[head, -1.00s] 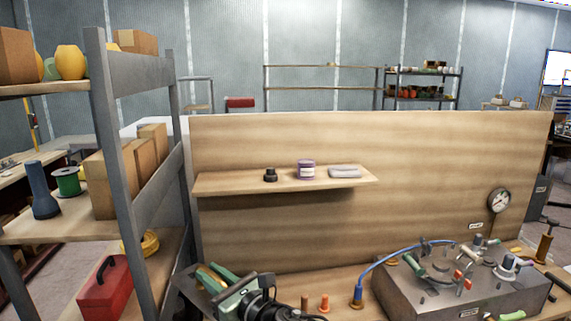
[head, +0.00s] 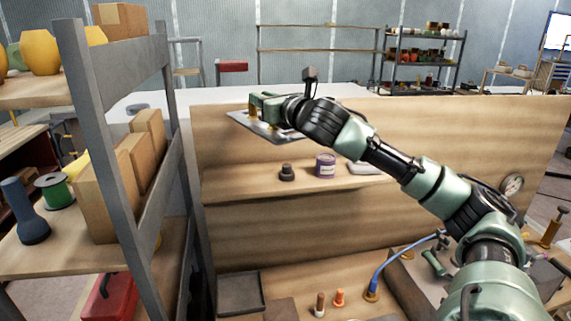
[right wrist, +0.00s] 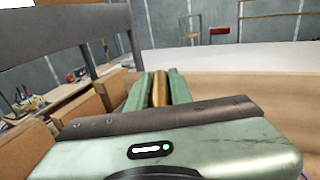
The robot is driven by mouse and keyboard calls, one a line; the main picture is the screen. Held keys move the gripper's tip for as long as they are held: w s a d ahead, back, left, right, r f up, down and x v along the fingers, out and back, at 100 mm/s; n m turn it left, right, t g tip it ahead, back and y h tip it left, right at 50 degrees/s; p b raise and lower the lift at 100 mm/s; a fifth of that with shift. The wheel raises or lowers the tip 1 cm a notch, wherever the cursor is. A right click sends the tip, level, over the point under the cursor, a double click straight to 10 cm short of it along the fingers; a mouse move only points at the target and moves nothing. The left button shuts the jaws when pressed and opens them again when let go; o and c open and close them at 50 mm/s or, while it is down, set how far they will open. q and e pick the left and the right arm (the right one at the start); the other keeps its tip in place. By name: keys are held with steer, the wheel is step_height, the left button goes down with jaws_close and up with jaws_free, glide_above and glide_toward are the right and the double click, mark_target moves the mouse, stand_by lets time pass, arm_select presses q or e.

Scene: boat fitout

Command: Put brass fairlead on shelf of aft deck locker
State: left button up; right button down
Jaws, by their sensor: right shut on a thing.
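My right gripper (head: 262,108) is raised in front of the upper edge of the wooden back panel, left of its middle. It is shut on a brass-coloured piece (head: 253,108), which I take to be the brass fairlead. It also shows between the fingers in the right wrist view (right wrist: 160,90). A flat grey plate (head: 246,121) shows just below the gripper; I cannot tell whether it belongs to the piece. A wooden shelf (head: 235,187) is fixed to the panel below. No readable label shows which place is the aft deck locker. My left gripper is out of view.
The shelf's left end looks clear. A grey rack (head: 105,150) with boxes stands close left. A dark tray (head: 240,292) lies on the bench.

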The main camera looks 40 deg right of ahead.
mark_target(269, 136)
steer(key=shift+w+d+f+b, duration=0.1)
steer(key=shift+f+b, duration=0.05)
steer(key=shift+f, duration=0.25)
steer(key=shift+w+d+f+b, duration=0.1)
steer(key=shift+f+b, duration=0.05)
steer(key=shift+f, duration=0.2)
steer(key=s+f, duration=0.1)
steer(key=s+a+f+b, duration=0.1)
steer(key=f, duration=0.1)
steer(key=shift+s, duration=0.35)
steer(key=f, duration=0.4)
steer(key=f+b, duration=0.1)
steer(key=f, duration=0.4)
steer(key=f+b, duration=0.1)
steer(key=f, duration=0.4)
steer(key=shift+w+d, duration=0.25)
steer(key=shift+w, duration=0.15)
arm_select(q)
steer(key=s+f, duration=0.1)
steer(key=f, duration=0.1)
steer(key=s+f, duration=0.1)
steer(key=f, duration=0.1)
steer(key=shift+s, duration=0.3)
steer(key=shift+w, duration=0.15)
